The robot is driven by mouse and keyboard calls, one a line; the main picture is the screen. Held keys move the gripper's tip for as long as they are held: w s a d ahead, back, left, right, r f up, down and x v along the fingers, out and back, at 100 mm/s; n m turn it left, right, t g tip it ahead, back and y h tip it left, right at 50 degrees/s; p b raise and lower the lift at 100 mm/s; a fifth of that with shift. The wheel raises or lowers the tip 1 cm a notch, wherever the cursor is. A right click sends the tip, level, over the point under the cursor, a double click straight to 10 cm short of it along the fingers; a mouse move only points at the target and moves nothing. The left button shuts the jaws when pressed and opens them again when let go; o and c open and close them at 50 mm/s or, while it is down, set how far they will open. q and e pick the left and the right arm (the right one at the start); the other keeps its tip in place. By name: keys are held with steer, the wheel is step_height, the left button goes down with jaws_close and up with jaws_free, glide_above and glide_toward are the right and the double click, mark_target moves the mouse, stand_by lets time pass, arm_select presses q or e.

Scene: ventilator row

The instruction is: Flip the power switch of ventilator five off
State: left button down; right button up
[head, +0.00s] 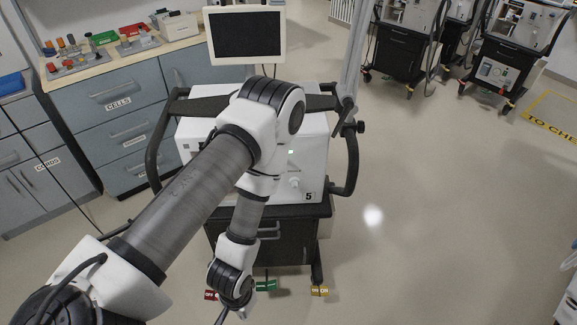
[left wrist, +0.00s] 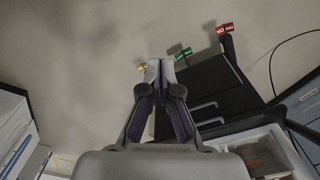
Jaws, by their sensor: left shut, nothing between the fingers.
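Ventilator five (head: 315,160) is a white box marked "5" with a small green light, standing on a dark wheeled cart (head: 315,225) below a dark screen (head: 245,35). My left arm crosses in front and hides much of its face. I cannot make out the power switch. My left gripper (head: 232,312) points down low in front of the cart, below the ventilator's face, partly cut by the picture's bottom edge. In the left wrist view, my left gripper (left wrist: 160,70) is shut and empty, with the cart's dark drawers (left wrist: 205,95) behind it. My right gripper is not in view.
Red, green (head: 266,286) and yellow (head: 320,290) tags sit at the cart's foot. Dark handles (head: 352,165) flank the ventilator. Grey cabinets (head: 115,115) stand at left, with a worktop of small items. Other ventilators (head: 405,40) stand at back right.

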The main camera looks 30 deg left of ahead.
arm_select(q)
steer(key=w+a+f+n+t+y+b, duration=0.2)
steer(key=w+n+t+b, duration=0.25)
steer(key=w+b, duration=0.65)
steer(key=w+a+f+n+t+y+b, duration=0.15)
steer(key=w+n+t+b, duration=0.35)
steer(key=w+b, duration=0.65)
steer(key=w+a+r+n+t+y+b, duration=0.1)
steer(key=w+r+n+t+y+b, duration=0.2)
steer(key=r+n+b, duration=0.5)
steer(key=a+r+n+t+y+b, duration=0.2)
steer(key=r+n+t+y+b, duration=0.2)
steer(key=n+b, duration=0.45)
steer(key=w+a+r+m+p, duration=0.1)
steer(key=w+a+p, duration=0.1)
steer(key=w, duration=0.4)
steer(key=w+a+r+p, duration=0.1)
steer(key=w+a, duration=0.4)
steer(key=w, duration=0.1)
steer(key=shift+a+r+m+p, duration=0.25)
steer(key=shift+r+m+p, duration=0.1)
steer(key=shift+m+p, duration=0.05)
